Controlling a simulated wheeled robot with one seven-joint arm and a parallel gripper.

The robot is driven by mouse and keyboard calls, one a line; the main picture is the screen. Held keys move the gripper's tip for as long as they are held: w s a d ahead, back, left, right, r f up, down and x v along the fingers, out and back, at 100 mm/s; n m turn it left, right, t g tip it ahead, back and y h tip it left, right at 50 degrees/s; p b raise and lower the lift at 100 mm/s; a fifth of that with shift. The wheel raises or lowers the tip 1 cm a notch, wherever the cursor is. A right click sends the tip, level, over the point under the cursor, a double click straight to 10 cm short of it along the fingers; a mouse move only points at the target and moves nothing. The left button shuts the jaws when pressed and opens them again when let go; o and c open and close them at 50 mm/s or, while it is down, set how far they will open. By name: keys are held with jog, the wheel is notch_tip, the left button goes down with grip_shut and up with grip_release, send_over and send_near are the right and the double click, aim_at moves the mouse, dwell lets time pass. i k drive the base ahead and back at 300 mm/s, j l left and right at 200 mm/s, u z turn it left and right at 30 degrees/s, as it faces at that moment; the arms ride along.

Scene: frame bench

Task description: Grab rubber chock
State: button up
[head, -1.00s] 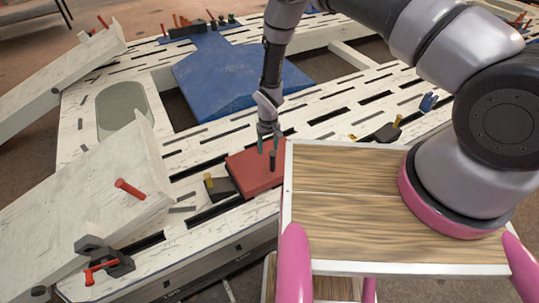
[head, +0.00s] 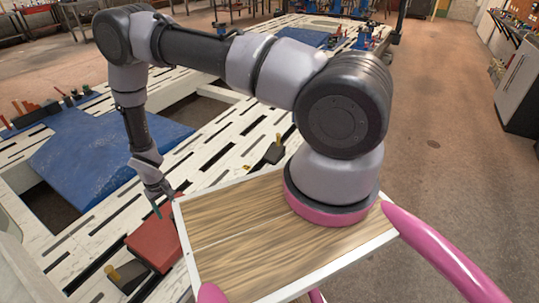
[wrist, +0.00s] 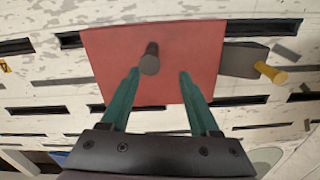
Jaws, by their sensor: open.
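A flat red block (head: 152,250) lies on the slotted white bench; it looks to be the rubber chock, though I cannot be sure. It also shows in the wrist view (wrist: 110,55). A dark round peg (wrist: 150,60) stands up from it. My gripper (head: 158,210) is open over the red block. In the wrist view, its teal fingers (wrist: 158,72) point over the block, one on each side of the peg. Nothing is held. I cannot tell whether the fingers touch the block or the peg.
A dark block with a brass pin (wrist: 245,62) sits close beside the red block. Another such dark block (head: 274,153) lies farther back. A blue sheet (head: 90,150) covers part of the bench. The wooden platform (head: 235,230) stands close to the red block's right side.

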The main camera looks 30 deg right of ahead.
aim_at(275, 153)
jog(key=i+l, duration=0.1)
jog(key=l, duration=0.35)
jog(key=i+l, duration=0.1)
jog(key=l, duration=0.35)
jog(key=i+l, duration=0.1)
jog(key=l, duration=0.35)
jog(key=i+l, duration=0.15)
jog(key=l, duration=0.3)
jog(key=k+z, duration=0.05)
